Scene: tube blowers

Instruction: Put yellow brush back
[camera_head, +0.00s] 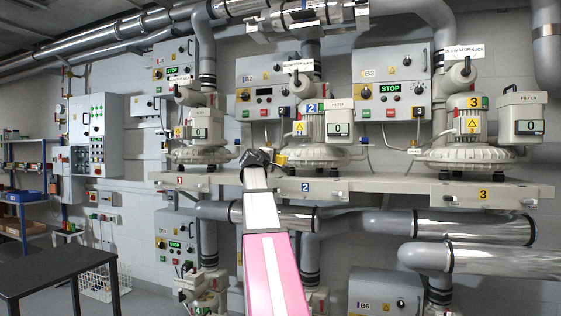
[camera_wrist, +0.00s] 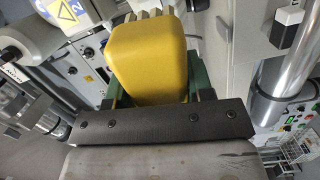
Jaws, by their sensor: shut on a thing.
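The yellow brush (camera_wrist: 148,58) fills the upper middle of the wrist view, held in my gripper (camera_head: 266,158). Green parts show at both sides of it, behind a dark bar with several screws. In the head view the brush is only a small yellow patch (camera_head: 281,160) at the end of my arm, in front of blower 2 (camera_head: 318,155). My gripper is shut on the brush.
Blower 1 (camera_head: 203,153) and blower 3 (camera_head: 470,156) flank blower 2 on a long pale shelf (camera_head: 395,185). Metal pipes (camera_head: 470,229) run below it. A dark table (camera_head: 55,268) stands at lower left, by a white wire basket (camera_head: 100,284).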

